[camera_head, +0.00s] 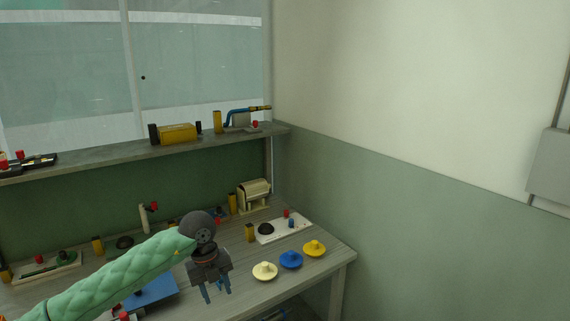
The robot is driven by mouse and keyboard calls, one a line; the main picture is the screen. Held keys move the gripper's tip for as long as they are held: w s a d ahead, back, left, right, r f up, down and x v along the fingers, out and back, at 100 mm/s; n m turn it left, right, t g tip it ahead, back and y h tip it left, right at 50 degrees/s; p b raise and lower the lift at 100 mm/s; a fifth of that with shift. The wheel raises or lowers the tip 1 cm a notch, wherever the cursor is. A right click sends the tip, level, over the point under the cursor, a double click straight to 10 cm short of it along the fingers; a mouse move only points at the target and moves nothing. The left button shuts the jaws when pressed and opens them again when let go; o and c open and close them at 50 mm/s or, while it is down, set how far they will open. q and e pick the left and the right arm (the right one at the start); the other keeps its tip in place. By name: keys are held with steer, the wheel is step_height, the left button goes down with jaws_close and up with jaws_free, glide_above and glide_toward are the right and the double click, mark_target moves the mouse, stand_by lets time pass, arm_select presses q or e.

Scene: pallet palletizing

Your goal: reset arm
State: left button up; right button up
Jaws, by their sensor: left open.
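My left arm, in a green quilted sleeve, comes in from the lower left of the head view. My left gripper (216,291) hangs at its end with the fingers pointing down. The two blue-grey fingers are apart with nothing between them. The gripper shows over the front part of the wooden table (318,262), left of a cream knobbed disc (265,271). My right gripper is not in view.
A blue disc (291,260) and a yellow disc (314,248) lie right of the cream one. Behind them is a white board (294,232). A blue panel (152,291) lies beside my arm. A shelf (110,158) runs along the back.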

arm_select(q)
steer(key=s+d+f+h, duration=0.1)
steer(key=s+d+h, duration=0.1)
steer(key=d+h, duration=0.65)
steer(key=s+d+f+h, duration=0.1)
steer(key=s+d+h, duration=0.2)
steer(key=d+h, duration=0.55)
steer(key=w+a+f+n+t+y, duration=0.3)
steer(key=f+n+t+y, duration=0.15)
steer(key=n+t, duration=0.45)
steer(key=w+a+f+n+t+y, duration=0.2)
steer(key=f+n+t+y, duration=0.1)
steer(key=f+n+t, duration=0.45)
steer(key=s+a+f+n+g+y, duration=0.1)
steer(key=s+a+f+n+y, duration=0.25)
steer(key=f, duration=0.45)
steer(key=s+a+f+n+g+y, duration=0.1)
steer(key=s+a+f+n+y, duration=0.3)
steer(key=f, duration=0.3)
steer(key=s+a+f+n+g+y, duration=0.35)
steer(key=s+f+g, duration=0.25)
steer(key=s+f, duration=0.75)
steer(key=s+f+g, duration=0.3)
steer(key=s+f, duration=0.2)
steer(key=s, duration=0.4)
steer(key=s+f+g, duration=0.3)
steer(key=s+f, duration=0.2)
steer(key=s, duration=0.5)
steer(key=shift+d+g+h, duration=0.2)
steer(key=shift+g+h, duration=0.15)
